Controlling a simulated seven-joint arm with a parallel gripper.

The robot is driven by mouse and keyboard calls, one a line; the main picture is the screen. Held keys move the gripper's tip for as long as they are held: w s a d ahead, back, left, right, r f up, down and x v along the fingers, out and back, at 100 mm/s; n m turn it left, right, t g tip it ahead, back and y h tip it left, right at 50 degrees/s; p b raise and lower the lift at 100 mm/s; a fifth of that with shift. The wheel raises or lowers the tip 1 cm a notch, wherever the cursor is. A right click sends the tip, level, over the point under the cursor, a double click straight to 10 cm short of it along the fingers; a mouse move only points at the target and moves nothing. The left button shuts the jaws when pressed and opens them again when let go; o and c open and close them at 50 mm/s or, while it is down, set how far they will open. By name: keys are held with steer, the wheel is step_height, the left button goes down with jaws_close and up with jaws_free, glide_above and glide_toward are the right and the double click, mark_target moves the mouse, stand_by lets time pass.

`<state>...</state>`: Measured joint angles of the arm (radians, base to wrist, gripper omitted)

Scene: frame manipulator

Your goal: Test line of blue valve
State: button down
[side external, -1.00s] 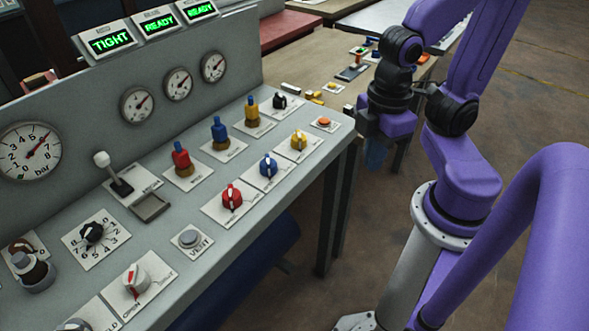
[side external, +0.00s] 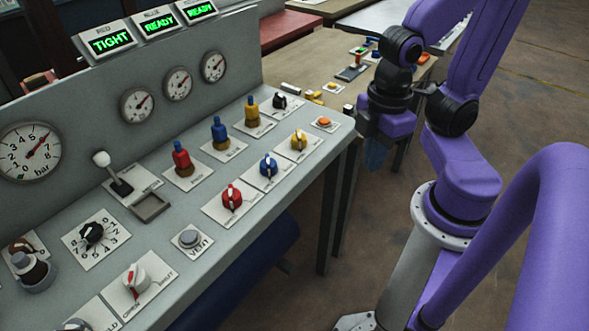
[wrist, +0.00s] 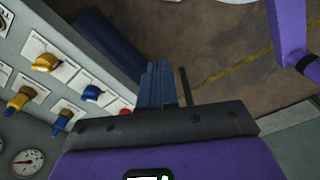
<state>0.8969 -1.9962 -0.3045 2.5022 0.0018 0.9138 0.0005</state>
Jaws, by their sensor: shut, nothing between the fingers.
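The blue valve knob (side external: 268,167) sits on its white plate between the red knob (side external: 232,197) and the yellow knob (side external: 299,140). Behind it stands an upright blue lever (side external: 219,130), between red (side external: 181,158) and yellow (side external: 251,111) ones. The blue knob (wrist: 91,93) and blue lever (wrist: 63,118) also show in the wrist view. My gripper (wrist: 157,72) is shut and empty, apart from the knobs, beyond the panel's right end in the side view.
A large bar gauge (side external: 29,151), small gauges, a white-knobbed lever (side external: 103,160), a numbered dial (side external: 92,233), a VENT button (side external: 190,238) and an OPEN knob (side external: 137,279) crowd the panel. A bench with small parts stands behind. Floor is open beyond the panel's edge.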

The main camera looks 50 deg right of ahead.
steer(key=w+d+f+m+g+y, duration=0.1)
steer(key=w+d+m+g+y, duration=0.15)
steer(key=w+m, duration=0.8)
steer(key=m+t+y, duration=0.3)
steer(key=m+t, duration=0.6)
steer(key=m, duration=1.2)
glide_above(328, 120)
steer(key=f, duration=0.1)
steer(key=shift+f, duration=0.2)
steer(key=shift+f, duration=4.4)
